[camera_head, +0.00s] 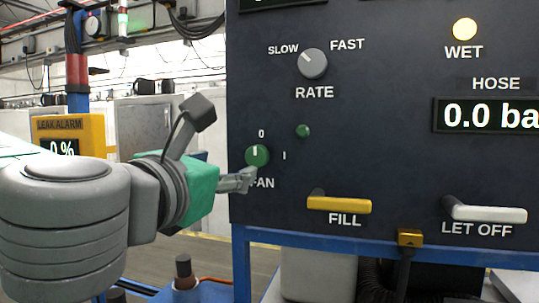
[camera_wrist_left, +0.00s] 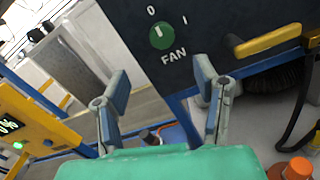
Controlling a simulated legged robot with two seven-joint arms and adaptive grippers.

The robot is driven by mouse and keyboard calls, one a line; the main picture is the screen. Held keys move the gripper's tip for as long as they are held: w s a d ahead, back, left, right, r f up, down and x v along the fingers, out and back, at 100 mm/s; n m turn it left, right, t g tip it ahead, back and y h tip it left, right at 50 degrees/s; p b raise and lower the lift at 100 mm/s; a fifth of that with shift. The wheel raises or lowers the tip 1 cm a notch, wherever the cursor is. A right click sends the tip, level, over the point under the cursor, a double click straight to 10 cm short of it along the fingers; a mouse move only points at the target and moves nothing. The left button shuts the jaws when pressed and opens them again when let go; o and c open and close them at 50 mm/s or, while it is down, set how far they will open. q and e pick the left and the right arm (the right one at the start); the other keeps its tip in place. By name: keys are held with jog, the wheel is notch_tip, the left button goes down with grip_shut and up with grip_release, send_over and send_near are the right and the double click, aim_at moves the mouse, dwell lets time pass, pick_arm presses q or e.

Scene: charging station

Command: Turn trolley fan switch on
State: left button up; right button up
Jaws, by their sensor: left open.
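The fan switch (camera_head: 257,155) is a round green knob with a white mark on the dark panel, above the FAN label. Its mark points up at 0, with I to the right. It also shows in the left wrist view (camera_wrist_left: 162,36), apart from the fingers. My left gripper (camera_head: 246,180) is just below and left of the knob in the head view, covering part of the label. In the left wrist view the left gripper (camera_wrist_left: 161,85) is open with nothing between its fingers. My right gripper is not in view.
A small green lamp (camera_head: 303,131) sits right of the knob. The yellow FILL lever (camera_head: 339,204) and white LET OFF lever (camera_head: 484,211) stick out lower on the panel. The grey RATE knob (camera_head: 313,63) is above. A yellow leak alarm box (camera_head: 85,124) stands left.

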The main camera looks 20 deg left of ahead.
aim_at(251, 157)
pick_arm(q)
jog(key=w+p, duration=0.5)
jog(key=w+d+p, duration=0.1)
jog(key=w+p, duration=0.1)
jog(key=shift+w+d, duration=0.1)
jog(key=shift+w, duration=0.2)
jog(key=w, duration=0.2)
jog(key=w+a+p, duration=0.1)
jog(key=w, duration=0.2)
jog(key=shift+a+f, duration=0.1)
jog(key=shift+a, duration=0.1)
jog(key=shift+w+d, duration=0.3)
jog(key=shift+w, duration=0.15)
jog(key=shift+d, duration=0.5)
jog(key=shift+c, duration=0.5)
jog(key=c, duration=0.6)
jog(key=shift+a, duration=0.2)
jog(key=c, duration=0.5)
jog(key=shift+a+f, duration=0.1)
jog(key=shift+a, duration=0.1)
